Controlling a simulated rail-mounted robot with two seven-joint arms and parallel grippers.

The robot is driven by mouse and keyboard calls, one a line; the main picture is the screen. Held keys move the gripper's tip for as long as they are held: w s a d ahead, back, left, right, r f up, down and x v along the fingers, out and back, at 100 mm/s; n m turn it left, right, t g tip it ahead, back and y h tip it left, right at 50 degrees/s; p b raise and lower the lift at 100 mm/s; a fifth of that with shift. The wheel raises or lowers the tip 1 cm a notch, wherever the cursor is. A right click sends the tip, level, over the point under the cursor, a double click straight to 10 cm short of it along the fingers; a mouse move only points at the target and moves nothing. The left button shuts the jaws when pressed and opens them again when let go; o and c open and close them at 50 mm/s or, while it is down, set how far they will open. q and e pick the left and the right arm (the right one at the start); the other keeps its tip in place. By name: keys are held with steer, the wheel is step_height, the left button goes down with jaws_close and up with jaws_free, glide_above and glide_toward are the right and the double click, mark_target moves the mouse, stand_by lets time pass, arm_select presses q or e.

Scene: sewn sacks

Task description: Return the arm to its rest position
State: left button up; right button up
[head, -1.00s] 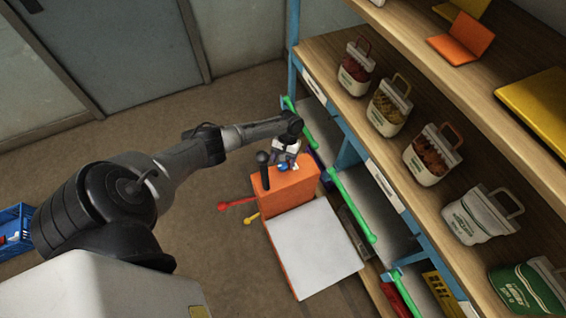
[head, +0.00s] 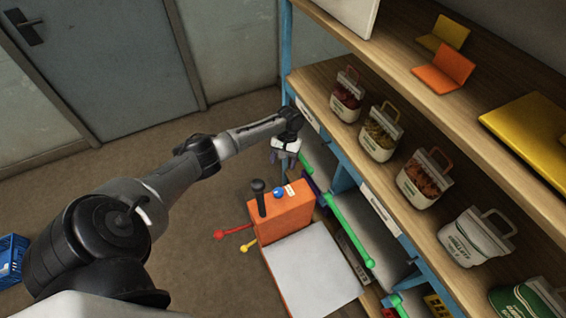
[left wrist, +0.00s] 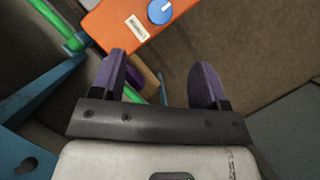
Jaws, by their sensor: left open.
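My left arm reaches in from the left in the head view. Its gripper (head: 286,158) points down beside the shelf edge, just behind the orange machine (head: 288,212). In the left wrist view the two purple fingers of the gripper (left wrist: 163,85) stand apart with nothing held between them. The machine's blue knob (left wrist: 159,11) shows beyond the fingers, apart from them. My right gripper is in neither view.
A wooden shelf (head: 330,72) on the right carries several sewn sacks, such as a red-topped one (head: 347,97). Green bars (head: 352,228) line the lower level. The machine has a black knob, red and yellow levers, and a white plate (head: 312,272).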

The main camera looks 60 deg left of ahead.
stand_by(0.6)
arm_select(q)
steer(key=w+d+r+m+t+y, duration=0.4)
steer(key=w+r+m+t+y, duration=0.15)
steer(key=w+r+m, duration=0.3)
steer(key=w+d+r+m+t, duration=0.1)
steer(key=d+r+m+t, duration=0.25)
steer(key=d+r, duration=0.35)
steer(key=s+d+t+h, duration=0.2)
steer(key=s+d+t, duration=0.1)
steer(key=s+d, duration=1.3)
steer(key=s+d+f+n+g, duration=0.1)
steer(key=s+f+g, duration=0.1)
steer(key=s+f, duration=0.55)
steer(key=s+d+f+n+g, duration=0.1)
steer(key=s+f+g, duration=0.25)
steer(key=s, duration=0.65)
step_height(320, 180, up, 22)
steer(key=p, duration=2.1)
steer(key=shift+w+f+t+h+p, duration=0.25)
steer(key=shift+w+t+h+p, duration=0.05)
steer(key=shift+w+t+h, duration=0.05)
